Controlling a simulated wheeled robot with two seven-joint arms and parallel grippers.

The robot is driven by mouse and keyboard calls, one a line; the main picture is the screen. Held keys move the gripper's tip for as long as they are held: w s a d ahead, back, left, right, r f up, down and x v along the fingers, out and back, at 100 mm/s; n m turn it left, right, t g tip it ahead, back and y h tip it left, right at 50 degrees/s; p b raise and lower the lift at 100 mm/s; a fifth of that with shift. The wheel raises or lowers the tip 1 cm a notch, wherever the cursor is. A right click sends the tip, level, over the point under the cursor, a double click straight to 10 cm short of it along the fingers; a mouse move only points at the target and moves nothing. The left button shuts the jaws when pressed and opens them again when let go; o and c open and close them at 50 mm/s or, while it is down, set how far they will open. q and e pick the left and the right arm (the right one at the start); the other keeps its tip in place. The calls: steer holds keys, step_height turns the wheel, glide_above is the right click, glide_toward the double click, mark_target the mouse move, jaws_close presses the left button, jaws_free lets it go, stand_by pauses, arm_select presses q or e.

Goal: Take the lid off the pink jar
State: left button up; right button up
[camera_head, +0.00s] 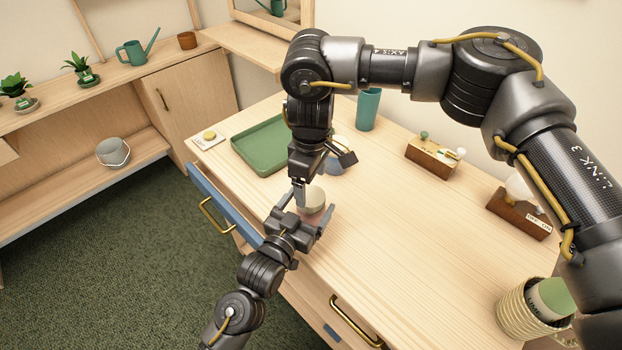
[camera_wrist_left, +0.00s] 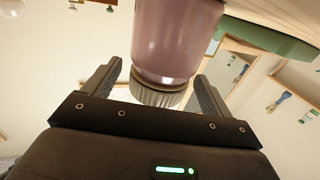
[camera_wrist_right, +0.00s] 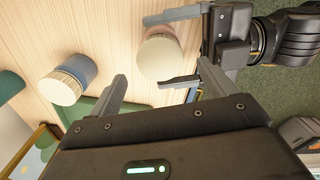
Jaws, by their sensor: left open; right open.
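The pink jar (camera_head: 312,216) stands near the table's front edge with its pale, ribbed-sided lid (camera_head: 314,198) on. My left gripper (camera_wrist_left: 160,70) is open, its fingers on either side of the jar; whether they touch it is unclear. In the left wrist view the jar (camera_wrist_left: 176,40) and lid (camera_wrist_left: 158,96) appear upside down between the fingers. My right gripper (camera_wrist_right: 162,68) is open above the jar, pointing down. In the right wrist view the round lid top (camera_wrist_right: 160,58) lies between its fingertips, apparently apart from them. In the head view the right gripper partly hides the jar.
A blue jar (camera_wrist_right: 84,68) with a similar lid stands close by, beside a green tray (camera_head: 245,152). A blue-sided drawer (camera_head: 222,205) sticks out at the front. The table's middle is clear.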

steer(key=shift+f+b, duration=0.8)
arm_select(q)
steer(key=v, duration=1)
steer(key=shift+s+a, duration=0.2)
steer(key=shift+s, duration=0.15)
